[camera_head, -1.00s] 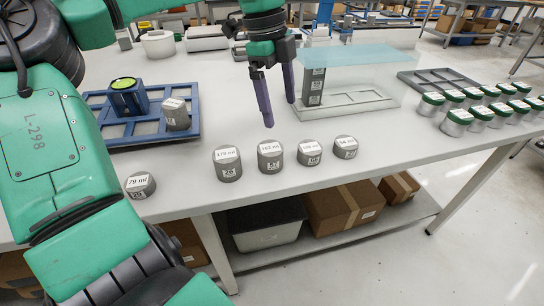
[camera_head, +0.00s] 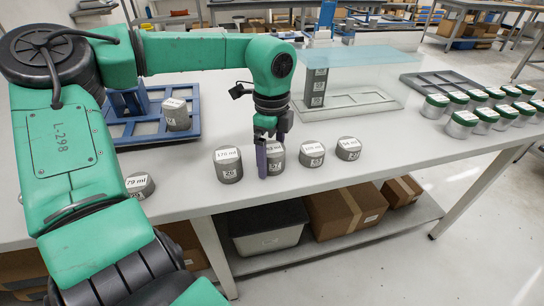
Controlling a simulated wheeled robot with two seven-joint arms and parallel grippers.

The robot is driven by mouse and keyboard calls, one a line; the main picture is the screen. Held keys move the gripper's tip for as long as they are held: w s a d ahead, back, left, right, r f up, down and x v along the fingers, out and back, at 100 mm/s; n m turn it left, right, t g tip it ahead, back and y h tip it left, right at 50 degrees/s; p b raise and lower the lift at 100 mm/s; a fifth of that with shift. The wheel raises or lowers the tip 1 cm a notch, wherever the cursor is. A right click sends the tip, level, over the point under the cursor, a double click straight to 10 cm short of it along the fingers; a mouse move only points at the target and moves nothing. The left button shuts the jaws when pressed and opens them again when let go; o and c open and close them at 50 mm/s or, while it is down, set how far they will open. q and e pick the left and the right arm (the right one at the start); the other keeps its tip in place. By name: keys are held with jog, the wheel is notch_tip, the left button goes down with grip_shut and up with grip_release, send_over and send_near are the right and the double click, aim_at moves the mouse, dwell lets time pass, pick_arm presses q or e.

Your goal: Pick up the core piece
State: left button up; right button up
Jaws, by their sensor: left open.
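Several short grey cylinders, the core pieces, stand upright with white labels on the grey table. In a row at the front are one marked 170 ml (camera_head: 229,170), one marked 57 (camera_head: 277,161), one to its right (camera_head: 312,158) and a shorter one (camera_head: 348,152). Another core piece (camera_head: 139,187), marked 79 ml, is partly hidden by my left arm, and one more (camera_head: 176,117) stands on the blue tray. My left gripper (camera_head: 272,157) is open and low at the core piece marked 57, one finger in front of its left side. The far fingertip is hidden. My right gripper is out of view.
The blue tray (camera_head: 190,138) and a blue stand (camera_head: 128,103) are partly behind my left arm. A clear-topped stand (camera_head: 352,58) is behind the row. Green-lidded jars (camera_head: 461,124) and a grey rack (camera_head: 428,78) stand at the right. Table between is free.

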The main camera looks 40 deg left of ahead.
pick_arm(q)
jog(key=c, duration=1.4)
jog(key=shift+r, duration=0.1)
grip_shut()
jog(key=shift+r, duration=0.1)
